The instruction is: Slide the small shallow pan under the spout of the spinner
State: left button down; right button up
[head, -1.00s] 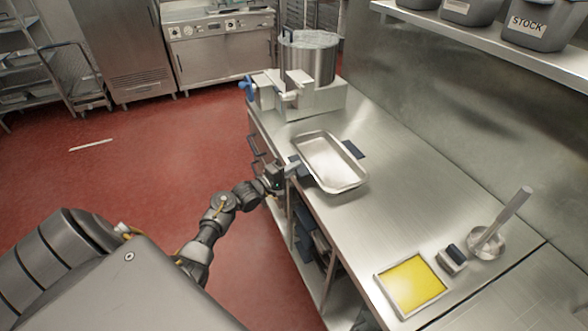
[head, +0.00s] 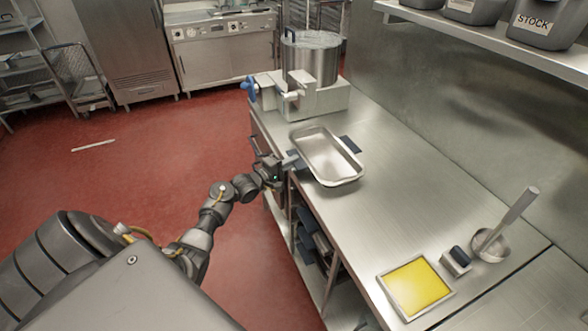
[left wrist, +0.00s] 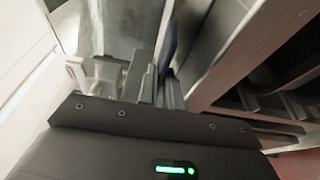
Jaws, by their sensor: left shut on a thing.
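The small shallow pan (head: 328,158) is a silver rectangular tray lying on the steel counter, near its left edge. The left wrist view shows the gripper's fingers (left wrist: 160,88) close up, and the grip itself is hard to make out there. The spinner is a pale machine (head: 300,100) with a steel pot (head: 310,62) on top, a blue handle and a white spout (head: 293,96). The pan lies in front of the spout, apart from it. My right gripper is out of view.
A yellow-filled tray (head: 415,288), a small dark-handled block (head: 456,260) and a ladle (head: 492,243) stand at the near right of the counter. A shelf with grey bins overhangs the right wall.

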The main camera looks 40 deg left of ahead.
pick_arm(q)
jog(key=shift+w+a+b, duration=0.5)
jog(key=shift+a+b, duration=0.15)
jog(key=shift+a, duration=0.2)
jog(key=shift+w+a+b, duration=0.55)
jog(key=shift+a+b, duration=0.15)
jog(key=shift+a, duration=0.2)
jog(key=shift+w+a+b, duration=0.5)
jog(key=shift+a+b, duration=0.15)
jog(key=shift+a, duration=0.2)
jog(key=shift+w+a+r, duration=0.1)
jog(key=shift+w+a, duration=0.1)
jog(key=shift+a, duration=0.3)
jog(key=c, duration=1.5)
grip_release()
jog(key=shift+o, duration=0.9)
jog(key=o, duration=0.3)
jog(key=shift+s+f, duration=0.1)
jog(key=shift+f, duration=0.1)
